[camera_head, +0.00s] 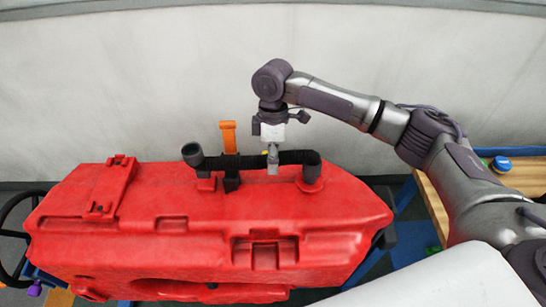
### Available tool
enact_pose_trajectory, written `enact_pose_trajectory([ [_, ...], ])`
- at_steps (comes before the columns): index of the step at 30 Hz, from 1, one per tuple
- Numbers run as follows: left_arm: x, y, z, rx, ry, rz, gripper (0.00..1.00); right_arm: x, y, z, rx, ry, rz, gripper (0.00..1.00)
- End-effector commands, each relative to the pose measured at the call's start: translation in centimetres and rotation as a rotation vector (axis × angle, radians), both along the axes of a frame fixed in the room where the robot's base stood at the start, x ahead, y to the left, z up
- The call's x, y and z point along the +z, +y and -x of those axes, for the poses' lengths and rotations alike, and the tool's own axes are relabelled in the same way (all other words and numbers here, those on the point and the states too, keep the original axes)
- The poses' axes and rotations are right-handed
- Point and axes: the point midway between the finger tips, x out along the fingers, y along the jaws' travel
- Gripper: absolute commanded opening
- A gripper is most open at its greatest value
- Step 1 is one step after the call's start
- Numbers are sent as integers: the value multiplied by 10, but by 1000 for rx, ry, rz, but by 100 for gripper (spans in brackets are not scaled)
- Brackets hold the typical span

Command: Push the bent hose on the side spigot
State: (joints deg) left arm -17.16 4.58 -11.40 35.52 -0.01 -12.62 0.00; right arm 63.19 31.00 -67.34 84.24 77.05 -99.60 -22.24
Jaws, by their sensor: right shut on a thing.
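A black corrugated hose (295,157) lies along the top of the red tank (256,208). Its right end bends down at a spigot (312,180) on the tank top; I cannot tell how far it sits on it. Its left part passes a black clip (231,178) with an orange strap (228,137) standing up behind. The grey left end (192,154) points up, open. My right gripper (273,163) reaches down from above and is shut on the hose, between the clip and the right bend. My left gripper is out of view.
A wooden table (440,215) with a blue-capped container (501,164) stands at the right behind my right arm. A black wheel (12,235) is at the far left. A pale wall rises close behind the tank. A white surface covers the lower right.

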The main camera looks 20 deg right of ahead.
Motion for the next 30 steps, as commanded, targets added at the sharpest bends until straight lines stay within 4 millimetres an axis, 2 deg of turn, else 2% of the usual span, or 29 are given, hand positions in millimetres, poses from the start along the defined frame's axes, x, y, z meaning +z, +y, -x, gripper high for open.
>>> enact_pose_trajectory([
  [15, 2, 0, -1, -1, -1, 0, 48, -12, 0, 0, -1, 0, -1, 0],
  [30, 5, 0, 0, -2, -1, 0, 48, -17, 1, 0, 0, 2, -2, 0],
])
